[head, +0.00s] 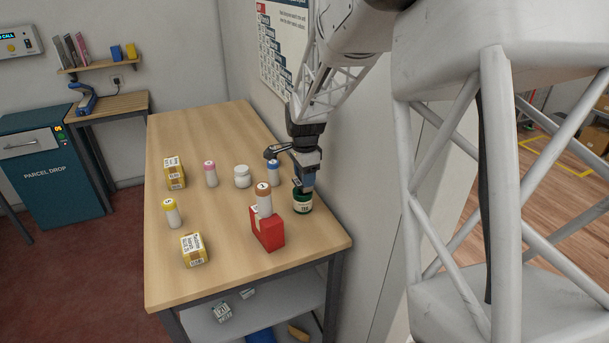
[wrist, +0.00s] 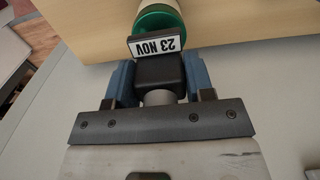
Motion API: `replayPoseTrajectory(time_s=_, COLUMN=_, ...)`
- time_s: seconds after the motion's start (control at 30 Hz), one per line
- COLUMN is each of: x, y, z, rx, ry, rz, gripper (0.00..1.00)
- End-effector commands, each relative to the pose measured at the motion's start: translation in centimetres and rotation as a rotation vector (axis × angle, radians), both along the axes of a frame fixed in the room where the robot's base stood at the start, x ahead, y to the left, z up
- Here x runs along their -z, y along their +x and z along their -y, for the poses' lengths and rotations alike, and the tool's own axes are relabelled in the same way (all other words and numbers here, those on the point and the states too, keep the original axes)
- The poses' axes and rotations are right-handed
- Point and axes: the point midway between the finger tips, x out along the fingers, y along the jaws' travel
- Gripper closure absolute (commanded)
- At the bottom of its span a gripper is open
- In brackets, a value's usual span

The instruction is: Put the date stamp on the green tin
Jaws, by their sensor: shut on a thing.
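My gripper (head: 306,184) is at the right side of the counter, pointing down over the green tin (head: 302,204). It is shut on the date stamp, a dark block with a white "23 NOV" label (wrist: 157,47), which sits between the blue finger pads (wrist: 158,80) in the wrist view. The green tin stands upright on the counter near its right edge. Its green edge also shows in the wrist view (wrist: 158,20), just beyond the stamp and partly hidden by it. I cannot tell whether the stamp touches the tin's top.
A blue-capped bottle (head: 273,175) stands behind. A white jar (head: 242,176), other bottles and yellow boxes (head: 194,250) stand further left. The wall is close on the right.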

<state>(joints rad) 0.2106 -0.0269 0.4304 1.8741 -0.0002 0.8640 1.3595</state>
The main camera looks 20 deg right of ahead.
Motion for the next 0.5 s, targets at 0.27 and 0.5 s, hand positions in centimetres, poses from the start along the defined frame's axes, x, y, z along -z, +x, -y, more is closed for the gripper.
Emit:
replayPoseTrajectory(time_s=0.27, x=0.23, y=0.00, z=0.00, rx=0.000, ry=0.000, rz=0.000, gripper=0.27)
replayPoseTrajectory(time_s=0.5, x=0.21, y=0.00, z=0.00, rx=0.000, ry=0.000, rz=0.000, gripper=0.26)
